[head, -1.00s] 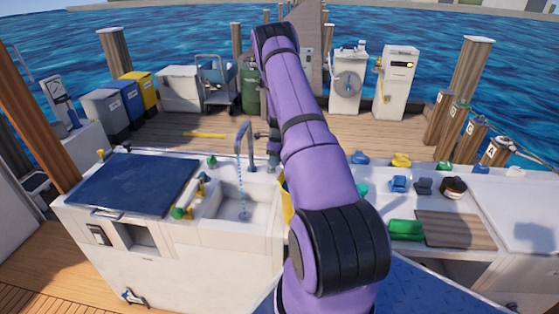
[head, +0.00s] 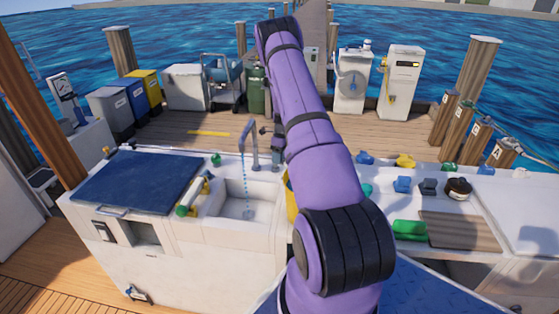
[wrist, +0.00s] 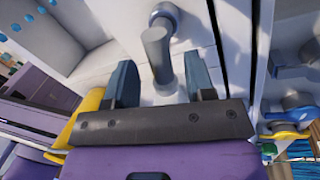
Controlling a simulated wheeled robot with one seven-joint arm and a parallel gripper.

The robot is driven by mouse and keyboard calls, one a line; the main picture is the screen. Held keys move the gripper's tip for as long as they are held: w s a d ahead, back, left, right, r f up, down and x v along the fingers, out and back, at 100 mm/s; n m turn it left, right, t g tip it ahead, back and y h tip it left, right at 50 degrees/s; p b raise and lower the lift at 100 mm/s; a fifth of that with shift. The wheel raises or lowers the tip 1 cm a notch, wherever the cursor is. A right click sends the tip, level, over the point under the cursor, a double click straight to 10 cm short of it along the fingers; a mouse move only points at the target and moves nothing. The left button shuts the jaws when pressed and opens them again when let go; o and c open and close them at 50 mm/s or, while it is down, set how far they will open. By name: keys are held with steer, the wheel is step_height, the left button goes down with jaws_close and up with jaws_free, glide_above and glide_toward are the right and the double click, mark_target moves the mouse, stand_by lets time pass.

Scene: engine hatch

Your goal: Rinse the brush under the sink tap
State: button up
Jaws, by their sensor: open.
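The grey sink tap (head: 247,140) rises behind the white sink (head: 235,207), and a dotted blue stream of water falls from its spout into the basin. My gripper (wrist: 161,82) is open in the wrist view, with a grey cylindrical post, likely part of the tap, between or just beyond its fingers. I cannot tell whether they touch it. In the head view my purple arm mostly hides the gripper, right of the tap. I cannot clearly identify the brush; a pale, long item with green and yellow parts (head: 193,195) lies left of the sink.
A dark blue hatch cover (head: 135,182) lies left of the sink. On the right counter are a green item (head: 410,230), a brown board (head: 460,231) and several small coloured fittings. Yellow material (wrist: 88,118) shows close beside my gripper's left finger.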

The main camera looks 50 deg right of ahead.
step_height(320, 180, up, 9)
steer(key=d, duration=0.1)
steer(key=shift+w+d, duration=0.2)
steer(key=shift+d, duration=0.2)
steer(key=shift+r, duration=0.1)
steer(key=w+a+r+n+t, duration=0.1)
steer(key=a+r+n, duration=0.3)
steer(key=a+r, duration=0.3)
steer(key=w+a+r+n, duration=0.1)
steer(key=a+r+n, duration=0.3)
steer(key=r, duration=0.6)
steer(key=s+a+r+n+t+h, duration=0.1)
steer(key=s+a+r+n, duration=0.1)
steer(key=a+r+n, duration=0.4)
steer(key=s+a+r+n, duration=0.2)
steer(key=s+a+r, duration=0.1)
steer(key=a+r, duration=0.6)
steer(key=s+a+r+n+t, duration=0.2)
steer(key=s+a+r+n, duration=0.3)
steer(key=s+a+n, duration=0.85)
steer(key=s+a, duration=0.2)
steer(key=s, duration=0.2)
steer(key=s+a+n+t+h, duration=0.1)
steer(key=s+a+n, duration=0.3)
steer(key=s, duration=0.3)
steer(key=shift+s+a+f+t, duration=0.25)
steer(key=shift+s+a+t, duration=0.1)
steer(key=shift+a, duration=0.2)
